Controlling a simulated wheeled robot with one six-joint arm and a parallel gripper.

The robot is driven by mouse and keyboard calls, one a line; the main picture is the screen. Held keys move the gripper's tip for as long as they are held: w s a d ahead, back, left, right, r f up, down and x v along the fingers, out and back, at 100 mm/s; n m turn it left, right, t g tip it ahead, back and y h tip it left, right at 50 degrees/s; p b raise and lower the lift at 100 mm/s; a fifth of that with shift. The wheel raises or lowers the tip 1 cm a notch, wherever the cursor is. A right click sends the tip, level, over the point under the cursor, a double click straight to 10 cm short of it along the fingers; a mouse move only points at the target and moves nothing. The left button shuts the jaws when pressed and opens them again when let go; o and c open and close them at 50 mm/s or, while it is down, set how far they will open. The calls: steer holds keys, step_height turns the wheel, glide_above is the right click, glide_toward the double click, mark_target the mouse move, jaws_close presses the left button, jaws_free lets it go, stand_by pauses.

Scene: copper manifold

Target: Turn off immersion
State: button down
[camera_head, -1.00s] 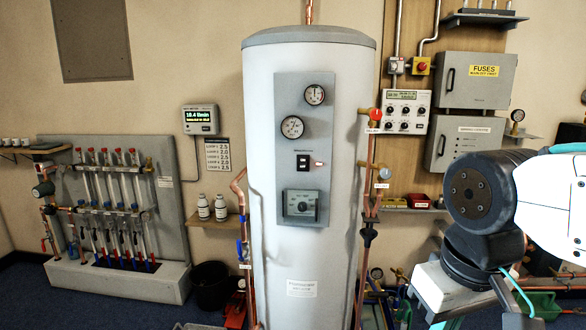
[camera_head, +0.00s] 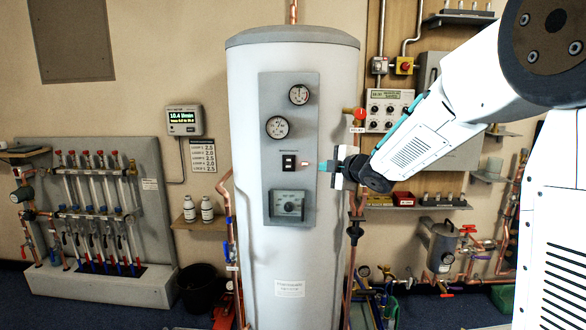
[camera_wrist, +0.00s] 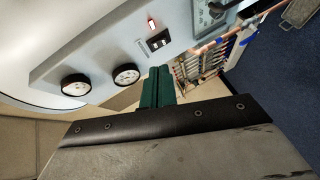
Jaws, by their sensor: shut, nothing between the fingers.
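The immersion switch (camera_head: 289,162) is a small black rocker on the grey panel (camera_head: 274,95) of the white cylinder (camera_head: 245,230). A small red indicator lamp (camera_head: 307,163) sits just to its right. The rocker's exact tilt is too small to tell.
Two round gauges (camera_head: 277,127) sit above the switch, and a dial thermostat box (camera_head: 288,205) sits below it. A red-handled valve (camera_head: 359,114) and copper pipes stand close behind my gripper at the cylinder's right side. The panel's front is clear.

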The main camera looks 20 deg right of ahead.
steer(key=w+a+f+n+y, duration=0.1)
steer(key=n+y, duration=0.1)
steer(key=w+a+f+n+y, duration=0.1)
steer(key=n+y, duration=0.1)
steer(key=shift+w+a, duration=0.15)
steer(key=shift+w, duration=0.1)
steer(key=shift+w, duration=0.1)
glide_toward(289, 163)
steer(key=w+a, duration=0.2)
steer(key=w+a+f, duration=0.1)
steer(key=w+a, duration=0.1)
steer(key=shift+w+a+f, duration=0.1)
steer(key=shift+w+f, duration=0.1)
steer(key=shift+w, duration=0.5)
